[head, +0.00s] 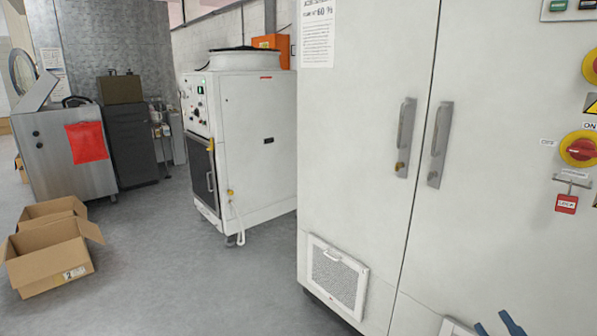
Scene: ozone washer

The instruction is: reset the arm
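My gripper (497,323) shows only at the bottom edge, right of centre, in the head view. Two dark blue fingertips poke up there with a gap between them, so it looks open. Nothing shows between the tips. The rest of the gripper and the arm are cut off below the frame. The fingertips appear in front of the lower part of a large white cabinet (375,190); I cannot tell how far they are from its doors.
The cabinet has two upright handles, a vent (337,277) and red-yellow switches (579,149). A white machine (258,150) stands behind. Open cardboard boxes (48,262) lie at left near a steel unit (65,155). Grey floor (190,285) between is clear.

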